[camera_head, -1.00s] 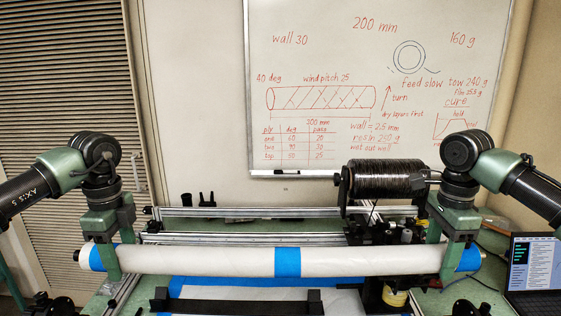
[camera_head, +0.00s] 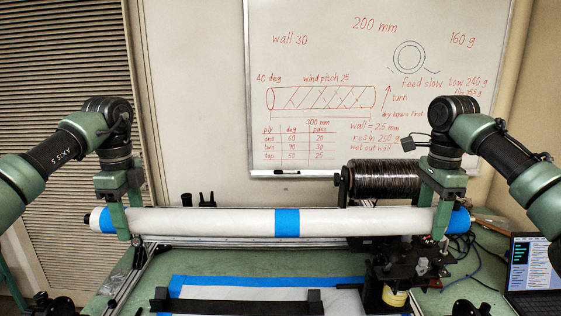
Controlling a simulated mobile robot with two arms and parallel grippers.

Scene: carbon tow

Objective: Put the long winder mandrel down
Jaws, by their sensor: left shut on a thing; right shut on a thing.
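The long winder mandrel (camera_head: 360,221) is a white tube with blue bands at both ends and in the middle. It is held level across the view, raised in front of the winder's rails. My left gripper (camera_head: 126,222) is shut on its left end beside the blue band. My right gripper (camera_head: 441,219) is shut on its right end beside the blue band. The mandrel hides part of the rails behind it.
A black tow spool (camera_head: 386,179) stands behind the right part of the mandrel. A black bar with raised ends (camera_head: 238,306) lies on a blue-edged white sheet (camera_head: 262,282) in front. A laptop (camera_head: 533,268) is at the right. Green bench (camera_head: 135,290) shows between them.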

